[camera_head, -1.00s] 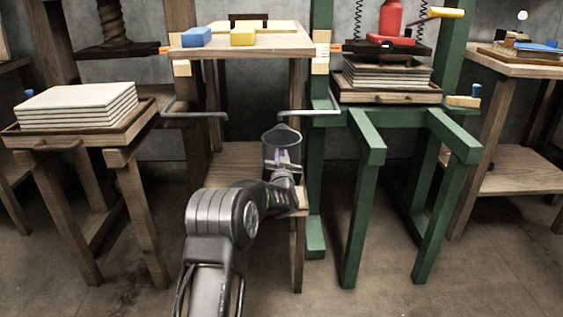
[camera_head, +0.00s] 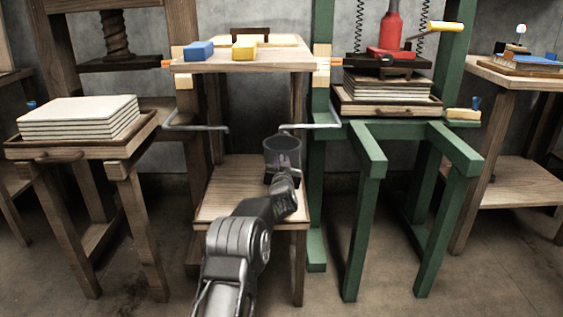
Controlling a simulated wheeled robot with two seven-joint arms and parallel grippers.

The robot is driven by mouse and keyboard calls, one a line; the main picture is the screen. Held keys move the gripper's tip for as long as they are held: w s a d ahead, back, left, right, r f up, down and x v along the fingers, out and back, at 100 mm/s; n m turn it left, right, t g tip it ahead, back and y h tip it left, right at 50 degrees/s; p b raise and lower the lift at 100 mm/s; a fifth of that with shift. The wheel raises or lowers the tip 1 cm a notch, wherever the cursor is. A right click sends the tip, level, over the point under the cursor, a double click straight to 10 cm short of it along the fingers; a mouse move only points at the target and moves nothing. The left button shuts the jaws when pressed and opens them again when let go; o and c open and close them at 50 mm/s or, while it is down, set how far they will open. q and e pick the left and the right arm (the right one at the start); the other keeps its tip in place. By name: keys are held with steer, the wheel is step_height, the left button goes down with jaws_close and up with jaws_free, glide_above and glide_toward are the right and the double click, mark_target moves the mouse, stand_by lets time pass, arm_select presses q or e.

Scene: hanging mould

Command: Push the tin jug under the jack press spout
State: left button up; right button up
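The tin jug (camera_head: 283,158), a dark grey open-topped cylinder, stands about upright at the right side of the lower wooden shelf (camera_head: 230,198) of the middle stand. My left gripper (camera_head: 284,179) is at the near side of the jug, low on it. Its fingers are small and dark, so I cannot tell whether they are open or whether they touch it. The jack press (camera_head: 393,40) is the green frame's red jack at the right. A thin grey spout (camera_head: 312,126) runs left from it, and its end appears just above the jug's rim. My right gripper is not in view.
A similar grey spout (camera_head: 196,128) comes from the left press. The stand's upper board (camera_head: 290,63) holds a blue block (camera_head: 199,50) and a yellow block (camera_head: 244,50). Green legs (camera_head: 362,220) stand to the right. The shelf's left part is clear.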

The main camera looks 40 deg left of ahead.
arm_select(q)
steer(key=o, duration=0.4)
steer(key=shift+r, duration=0.1)
steer(key=shift+c, duration=0.2)
steer(key=p+v, duration=0.2)
steer(key=v, duration=0.6)
steer(key=shift+p, duration=0.35)
steer(key=shift+w, duration=0.1)
